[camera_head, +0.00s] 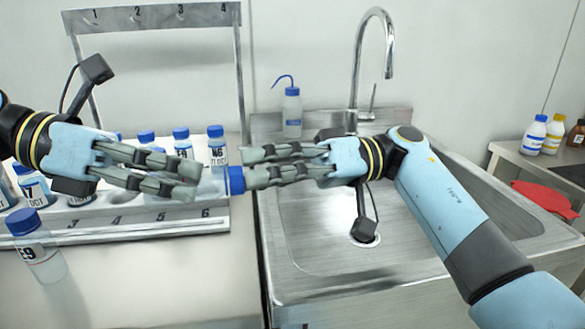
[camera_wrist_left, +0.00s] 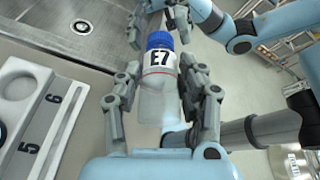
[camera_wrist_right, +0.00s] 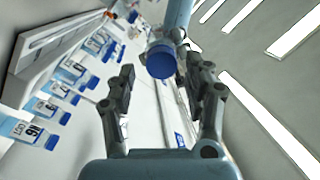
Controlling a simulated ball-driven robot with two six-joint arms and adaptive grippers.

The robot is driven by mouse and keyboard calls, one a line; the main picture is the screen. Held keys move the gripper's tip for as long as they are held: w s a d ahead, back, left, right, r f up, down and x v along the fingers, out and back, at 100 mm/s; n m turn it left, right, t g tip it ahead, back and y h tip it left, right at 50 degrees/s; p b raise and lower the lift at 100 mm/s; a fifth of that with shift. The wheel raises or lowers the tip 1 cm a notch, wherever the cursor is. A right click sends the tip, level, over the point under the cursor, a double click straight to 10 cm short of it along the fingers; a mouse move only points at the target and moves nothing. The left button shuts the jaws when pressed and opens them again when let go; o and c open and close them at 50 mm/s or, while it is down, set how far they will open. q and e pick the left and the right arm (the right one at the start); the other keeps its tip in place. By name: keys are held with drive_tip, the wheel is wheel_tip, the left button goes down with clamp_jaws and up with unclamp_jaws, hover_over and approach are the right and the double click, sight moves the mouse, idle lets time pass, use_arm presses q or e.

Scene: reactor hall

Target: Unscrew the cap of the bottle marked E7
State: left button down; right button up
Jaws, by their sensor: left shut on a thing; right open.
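My left gripper (camera_head: 190,180) is shut on the bottle marked E7 (camera_wrist_left: 157,100), a clear bottle with a white label. It holds the bottle on its side above the rack's right end. The blue cap (camera_head: 237,180) points right in the head view, toward my right gripper; it also shows in the left wrist view (camera_wrist_left: 159,40). My right gripper (camera_head: 250,167) is open, its fingertips close to the cap. In the right wrist view, the cap (camera_wrist_right: 161,64) lies between and just beyond the fingertips. I cannot tell whether they touch it.
A white rack (camera_head: 215,222) with numbered places holds several blue-capped bottles. A bottle marked E9 (camera_head: 42,262) stands on the counter in front. A metal sink (camera_head: 320,240) with a tap (camera_head: 388,60) lies to the right. A wash bottle (camera_head: 292,112) stands behind the sink.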

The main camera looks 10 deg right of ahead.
drive_tip(key=shift+s+a, duration=0.15)
drive_tip(key=shift+a, duration=0.95)
clamp_jaws()
